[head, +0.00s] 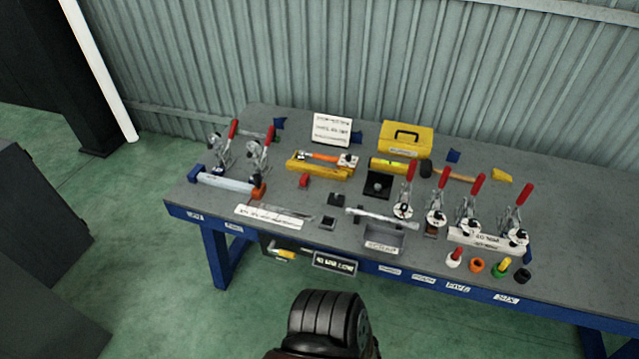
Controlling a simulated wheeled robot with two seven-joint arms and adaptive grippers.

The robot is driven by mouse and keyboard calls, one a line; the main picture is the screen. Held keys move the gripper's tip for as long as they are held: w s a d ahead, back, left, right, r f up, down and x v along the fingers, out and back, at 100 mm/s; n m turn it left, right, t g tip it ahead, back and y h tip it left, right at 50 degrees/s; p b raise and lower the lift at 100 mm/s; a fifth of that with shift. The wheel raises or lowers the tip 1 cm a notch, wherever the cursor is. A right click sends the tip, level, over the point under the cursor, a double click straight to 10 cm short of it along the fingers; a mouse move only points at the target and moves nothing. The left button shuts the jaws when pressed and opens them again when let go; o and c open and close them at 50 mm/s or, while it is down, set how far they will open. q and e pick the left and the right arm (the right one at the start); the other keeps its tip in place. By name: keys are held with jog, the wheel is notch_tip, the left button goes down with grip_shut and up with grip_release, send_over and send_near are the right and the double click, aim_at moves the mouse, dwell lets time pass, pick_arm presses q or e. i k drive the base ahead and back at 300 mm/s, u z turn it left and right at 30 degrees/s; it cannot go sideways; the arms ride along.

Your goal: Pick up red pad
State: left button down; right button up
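A small red block (304,181), which looks like the red pad, lies on the grey top of the workbench (560,230), left of its middle. It sits just in front of a yellow tray (318,169) with an orange-handled tool in it, and looks apart from it. Nothing holds the red block. Neither my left gripper nor my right gripper shows in the head view.
Toggle clamps with red handles stand at the left (260,157) and right (470,205). A yellow toolbox (406,138) and white sign (332,130) stand behind. A grey bin (383,239) is at the front edge. A black ribbed round part (325,318) shows below the bench.

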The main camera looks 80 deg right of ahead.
aim_at(305, 182)
jog(key=z, duration=1.6)
